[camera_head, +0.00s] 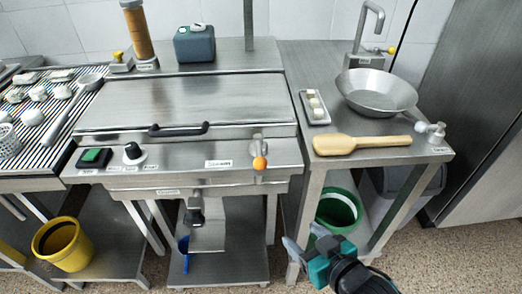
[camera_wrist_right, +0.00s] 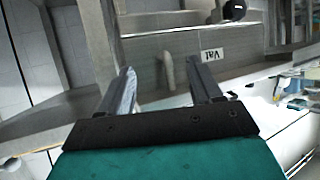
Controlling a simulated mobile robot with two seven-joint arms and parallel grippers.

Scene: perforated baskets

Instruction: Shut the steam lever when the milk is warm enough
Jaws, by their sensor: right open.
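A metal lever with an orange ball end (camera_head: 260,163) sits at the right of the pan unit's front panel, beside a small label. I see no milk or milk jug. My right gripper (camera_head: 303,238) is low in front of the counters, below and right of the lever and apart from it. In the right wrist view its two fingers (camera_wrist_right: 163,75) stand apart. A blurred pale upright piece (camera_wrist_right: 168,70) shows between them, seemingly beyond the tips. My left gripper is not in view.
The closed pan lid (camera_head: 190,100) has a black handle. A wooden paddle (camera_head: 360,145), metal bowl (camera_head: 376,92) and small tray (camera_head: 315,107) occupy the right table. A green bucket (camera_head: 338,210) stands below it, a yellow bucket (camera_head: 62,244) at the lower left. Open floor lies in front.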

